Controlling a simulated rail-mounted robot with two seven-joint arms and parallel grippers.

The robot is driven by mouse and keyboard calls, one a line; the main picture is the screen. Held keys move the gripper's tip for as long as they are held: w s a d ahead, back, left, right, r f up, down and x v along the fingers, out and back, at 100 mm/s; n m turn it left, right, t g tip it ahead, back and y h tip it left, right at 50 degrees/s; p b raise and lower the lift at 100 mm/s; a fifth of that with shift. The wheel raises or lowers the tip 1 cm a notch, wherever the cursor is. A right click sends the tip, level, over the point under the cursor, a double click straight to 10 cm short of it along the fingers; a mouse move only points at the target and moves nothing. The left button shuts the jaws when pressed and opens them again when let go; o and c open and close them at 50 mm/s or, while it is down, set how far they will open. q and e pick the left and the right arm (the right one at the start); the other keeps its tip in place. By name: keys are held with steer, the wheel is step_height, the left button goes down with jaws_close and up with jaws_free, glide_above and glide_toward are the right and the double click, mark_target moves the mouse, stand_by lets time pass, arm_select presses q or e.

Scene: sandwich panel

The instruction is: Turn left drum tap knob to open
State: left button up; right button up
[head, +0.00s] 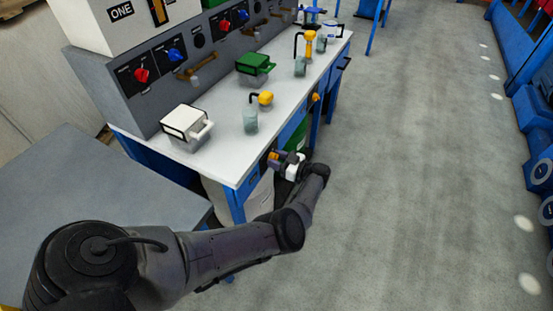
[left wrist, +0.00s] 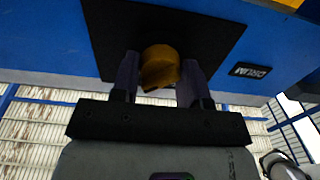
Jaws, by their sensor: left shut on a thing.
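The drum tap knob (left wrist: 159,68) is a yellow-orange round knob on a black plate (left wrist: 115,45) in the left wrist view. The plate is on a blue panel with a small black "DRUM" label (left wrist: 250,70). My left gripper (left wrist: 160,78) has one finger on each side of the knob and is shut on it. In the head view my left gripper (head: 281,160) is at the front of the bench, below the worktop's edge, with the yellow knob (head: 273,155) at its tip. My right gripper is not in view.
The white worktop (head: 215,155) carries a white lidded box (head: 186,124), a green one (head: 254,66) and glass jars (head: 250,119). Another orange knob (head: 315,97) is farther along the bench front. A grey table (head: 110,185) stands at left. The floor (head: 410,170) at right is clear.

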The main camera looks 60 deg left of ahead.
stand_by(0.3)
arm_select(q)
steer(key=o, duration=0.9)
steer(key=shift+b+v, duration=2.1)
steer(key=shift+v, duration=4.8)
steer(key=shift+s, duration=0.1)
